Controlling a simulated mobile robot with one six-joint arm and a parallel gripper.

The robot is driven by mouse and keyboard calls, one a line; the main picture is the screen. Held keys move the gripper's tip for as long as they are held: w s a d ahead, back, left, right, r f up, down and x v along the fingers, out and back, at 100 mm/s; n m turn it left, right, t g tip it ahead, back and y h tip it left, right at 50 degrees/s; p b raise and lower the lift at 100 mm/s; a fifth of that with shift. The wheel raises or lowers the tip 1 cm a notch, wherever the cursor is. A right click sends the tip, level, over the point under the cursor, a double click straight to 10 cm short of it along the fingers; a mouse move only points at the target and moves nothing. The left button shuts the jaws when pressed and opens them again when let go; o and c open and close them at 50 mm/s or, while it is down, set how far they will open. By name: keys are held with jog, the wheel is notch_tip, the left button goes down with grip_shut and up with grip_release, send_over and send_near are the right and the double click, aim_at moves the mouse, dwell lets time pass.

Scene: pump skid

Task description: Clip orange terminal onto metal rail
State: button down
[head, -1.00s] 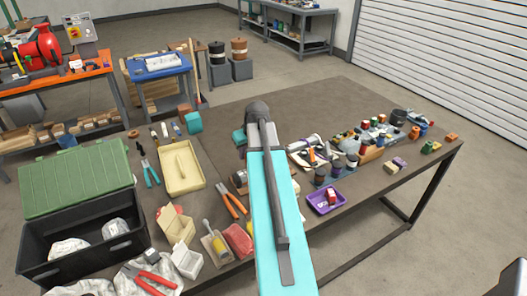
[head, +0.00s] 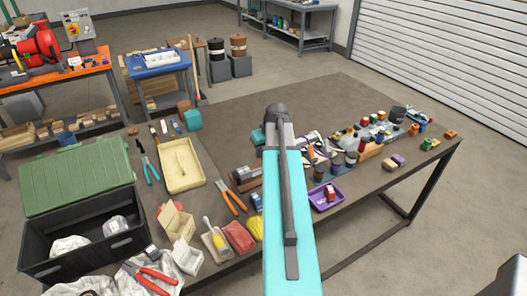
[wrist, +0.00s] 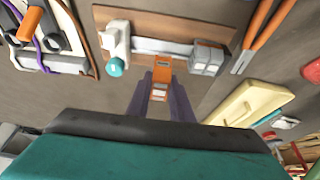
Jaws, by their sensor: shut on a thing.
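In the wrist view my gripper (wrist: 161,88) is shut on the orange terminal (wrist: 161,74), a small block with pale markings between the two fingertips. The metal rail (wrist: 165,47) lies across a brown board (wrist: 185,25), just beyond the terminal. The terminal appears close to the rail's near side; I cannot tell whether they touch. A grey block (wrist: 207,58) sits at the rail's right end. A white piece (wrist: 115,38) with a teal round part (wrist: 116,67) stands at its left end. In the head view my own arm hides the gripper and the terminal.
Orange-handled pliers (head: 235,199) lie beside the board, right of it in the wrist view. A cream tray (head: 183,180) lies farther left in the head view. Loose cables (wrist: 50,40) lie left of the board in the wrist view. A purple tray (head: 325,207) stands near the table's front edge.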

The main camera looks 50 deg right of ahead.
jog(key=b, duration=0.3)
send_over(261, 169)
jog(key=s, duration=0.1)
jog(key=shift+s+a+f, duration=0.15)
jog(key=shift+f, duration=2.45)
jog(key=shift+f+b, duration=0.5)
jog(key=shift+f, duration=0.55)
dwell(0.5)
jog(key=c, duration=1.5)
grip_release()
jog(key=shift+r, duration=0.1)
jog(key=shift+b+v, duration=1.25)
jog(key=shift+v, duration=5.65)
